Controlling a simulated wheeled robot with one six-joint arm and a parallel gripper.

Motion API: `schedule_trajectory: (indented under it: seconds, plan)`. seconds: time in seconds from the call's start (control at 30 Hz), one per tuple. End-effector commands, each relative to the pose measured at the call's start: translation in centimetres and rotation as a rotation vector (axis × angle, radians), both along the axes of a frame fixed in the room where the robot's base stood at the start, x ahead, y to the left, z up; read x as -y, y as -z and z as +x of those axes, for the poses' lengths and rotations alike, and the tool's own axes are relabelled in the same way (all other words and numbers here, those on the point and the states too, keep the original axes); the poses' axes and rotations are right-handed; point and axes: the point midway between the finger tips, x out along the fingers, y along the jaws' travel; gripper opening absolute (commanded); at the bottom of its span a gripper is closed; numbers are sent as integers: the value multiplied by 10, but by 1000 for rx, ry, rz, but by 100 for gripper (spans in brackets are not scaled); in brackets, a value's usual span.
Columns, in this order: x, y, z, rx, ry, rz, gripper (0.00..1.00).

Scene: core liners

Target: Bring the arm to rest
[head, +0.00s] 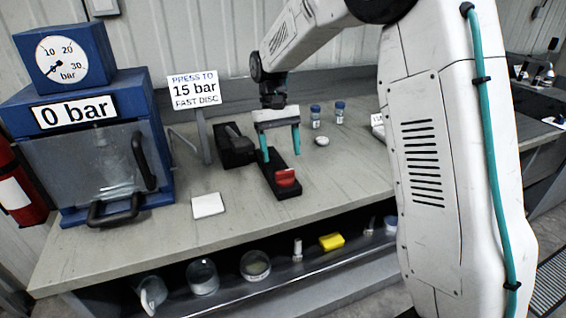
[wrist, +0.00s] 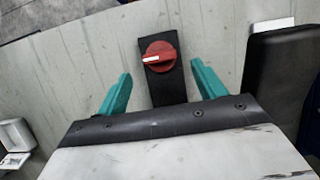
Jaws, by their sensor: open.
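My gripper (head: 282,142) hangs from my arm above the bench in the head view, its two teal fingers pointing down. The fingers are apart with nothing between them. In the wrist view the fingers (wrist: 158,92) spread to either side of a black block (wrist: 167,90) with a red knob (wrist: 158,56) on it. The red knob (head: 285,177) shows in the head view just below and in front of the gripper. I cannot tell the exact gap between the fingers and the block.
A blue press (head: 75,125) reading 0 bar stands at left with a gauge (head: 62,57). A sign (head: 194,90) on a post, a black box (head: 235,145), a white tile (head: 208,205) and two small bottles (head: 315,117) stand on the bench (head: 130,245). A lower shelf holds glassware.

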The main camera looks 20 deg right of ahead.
Motion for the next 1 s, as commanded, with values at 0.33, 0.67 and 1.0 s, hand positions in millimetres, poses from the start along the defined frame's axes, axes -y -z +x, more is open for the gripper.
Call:
schedule_trajectory:
  seconds: [0.33,0.67,1.0]
  plan:
    - [0,-23,9,0,0,0,69]
    - [0,-22,9,0,-1,0,69]
    - [6,-20,-59,22,-9,1,69]
